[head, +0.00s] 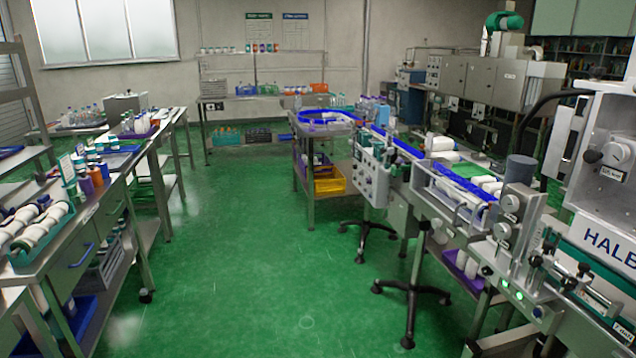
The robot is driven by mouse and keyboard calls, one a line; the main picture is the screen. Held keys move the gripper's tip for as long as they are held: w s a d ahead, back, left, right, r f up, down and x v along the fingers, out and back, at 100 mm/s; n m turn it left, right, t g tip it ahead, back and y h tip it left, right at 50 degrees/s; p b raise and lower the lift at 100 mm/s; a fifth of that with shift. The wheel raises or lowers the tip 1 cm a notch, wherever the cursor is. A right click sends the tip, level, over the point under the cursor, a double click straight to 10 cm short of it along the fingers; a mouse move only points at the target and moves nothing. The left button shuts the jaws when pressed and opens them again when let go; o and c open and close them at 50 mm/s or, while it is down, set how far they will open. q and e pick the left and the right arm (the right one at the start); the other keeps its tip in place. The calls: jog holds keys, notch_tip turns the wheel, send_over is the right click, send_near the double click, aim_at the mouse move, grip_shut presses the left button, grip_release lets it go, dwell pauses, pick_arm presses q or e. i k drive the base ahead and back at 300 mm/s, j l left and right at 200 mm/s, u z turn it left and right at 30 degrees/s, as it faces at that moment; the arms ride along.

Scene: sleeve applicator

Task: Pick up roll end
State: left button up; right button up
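No gripper of mine shows in the head view. Several white roll-like cylinders (38,232) lie in a teal tray (32,254) on the left bench. More white cylinders (486,184) lie along the machine line at the right. I cannot tell which of these, if any, is the roll with the end to pick up. No loose sleeve end can be made out.
The green floor (270,260) is clear between the left steel bench (100,215) and the conveyor line with blue rails (395,145). Black machine feet (410,290) stick out into the aisle. A yellow bin (328,181) sits under the round table. Shelves stand at the back wall.

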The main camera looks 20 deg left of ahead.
aim_at(98, 145)
jog(key=i+j+u, duration=0.25)
jog(key=u, duration=0.15)
jog(key=i+j+u, duration=0.25)
jog(key=u, duration=0.15)
jog(key=i+j+u, duration=0.1)
jog(key=i+u, duration=0.3)
jog(key=i, duration=1.4)
jog(key=i+j+u, duration=0.1)
jog(key=i+u, duration=0.3)
jog(key=i, duration=0.3)
jog(key=i+l+u, duration=0.1)
jog(key=i+u, duration=0.35)
jog(key=i, duration=0.25)
jog(key=u, duration=0.4)
jog(key=i+l+u, duration=0.15)
jog(key=u, duration=0.2)
jog(key=i+l+u, duration=0.1)
jog(key=l+u, duration=0.3)
jog(key=i+l+u, duration=0.1)
jog(key=u, duration=0.25)
jog(key=l, duration=0.1)
